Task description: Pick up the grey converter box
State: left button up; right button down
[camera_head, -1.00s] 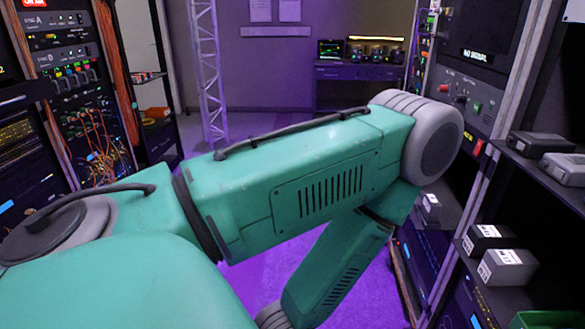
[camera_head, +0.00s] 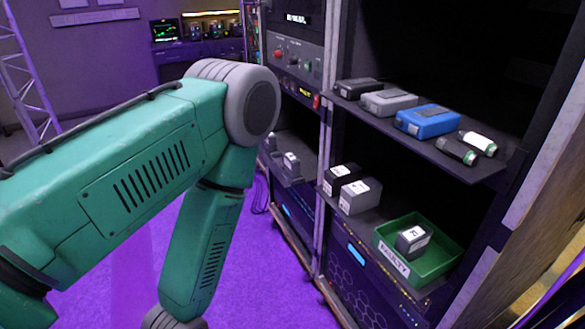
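A flat grey box (camera_head: 388,102) lies on the upper shelf of the rack, between a black box (camera_head: 357,88) and a blue box (camera_head: 427,122). A smaller grey box (camera_head: 360,196) with a white label on top stands on the lower shelf, beside a dark labelled box (camera_head: 340,179). I cannot tell from the labels which grey one is the converter box. My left arm fills the left side of the view and bends downward, apart from both shelves. Its gripper is below the picture and out of sight. My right gripper does not show either.
Two small cylinders (camera_head: 467,147) lie at the right of the upper shelf (camera_head: 480,174). A green tray (camera_head: 444,268) marked "FAULTY" on the lower shelf holds a dark labelled box (camera_head: 412,240). A lattice truss (camera_head: 30,85) stands at left. Purple floor between arm and rack is clear.

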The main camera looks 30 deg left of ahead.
aim_at(291, 166)
jog(key=i+j+z, duration=0.2)
jog(key=j+z, duration=0.25)
jog(key=j, duration=0.75)
jog(key=j+z, duration=0.5)
jog(key=j, duration=0.7)
jog(key=i+j+z, duration=0.1)
jog(key=i+j, duration=0.15)
